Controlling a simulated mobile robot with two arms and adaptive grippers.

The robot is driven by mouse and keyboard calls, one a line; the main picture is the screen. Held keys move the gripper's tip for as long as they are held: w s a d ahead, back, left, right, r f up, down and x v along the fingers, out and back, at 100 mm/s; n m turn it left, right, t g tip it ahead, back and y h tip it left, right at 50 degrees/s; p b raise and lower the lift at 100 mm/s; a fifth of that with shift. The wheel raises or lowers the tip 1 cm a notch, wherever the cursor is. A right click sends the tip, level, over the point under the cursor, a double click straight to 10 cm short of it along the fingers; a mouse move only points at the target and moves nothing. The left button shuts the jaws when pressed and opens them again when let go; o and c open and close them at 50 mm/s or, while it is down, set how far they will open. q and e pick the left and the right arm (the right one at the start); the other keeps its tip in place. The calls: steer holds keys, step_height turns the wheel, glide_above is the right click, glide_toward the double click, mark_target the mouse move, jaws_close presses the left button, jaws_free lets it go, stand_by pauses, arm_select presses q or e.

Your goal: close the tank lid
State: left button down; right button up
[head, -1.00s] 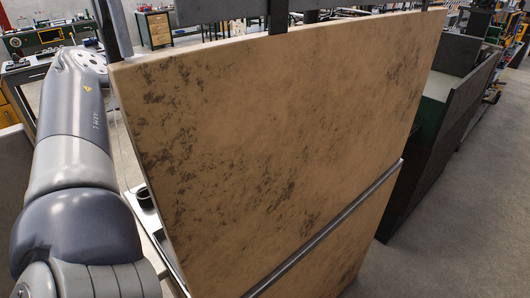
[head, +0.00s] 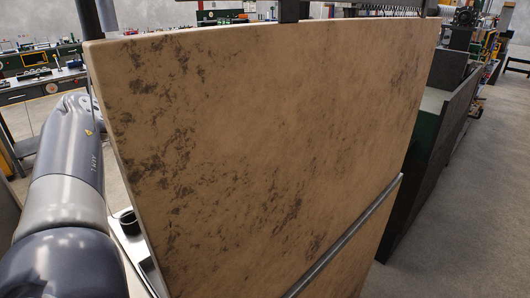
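A large tan panel (head: 250,140) with dark smudges stands nearly upright close in front of me and fills most of the head view. It may be the tank lid, standing raised, but the frame does not settle this. A metal bar (head: 345,235) runs slantwise across its lower right part. My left arm comes in at the left edge and reaches forward beside the panel's left edge. Its gripper does not show. My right arm and gripper are not in view. The tank's opening cannot be made out.
A dark green machine body (head: 430,150) stands to the right behind the panel, with open grey floor (head: 480,220) beside it. A small dark cup-like part (head: 129,222) sits by the panel's lower left edge. Workbenches with tools line the back left.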

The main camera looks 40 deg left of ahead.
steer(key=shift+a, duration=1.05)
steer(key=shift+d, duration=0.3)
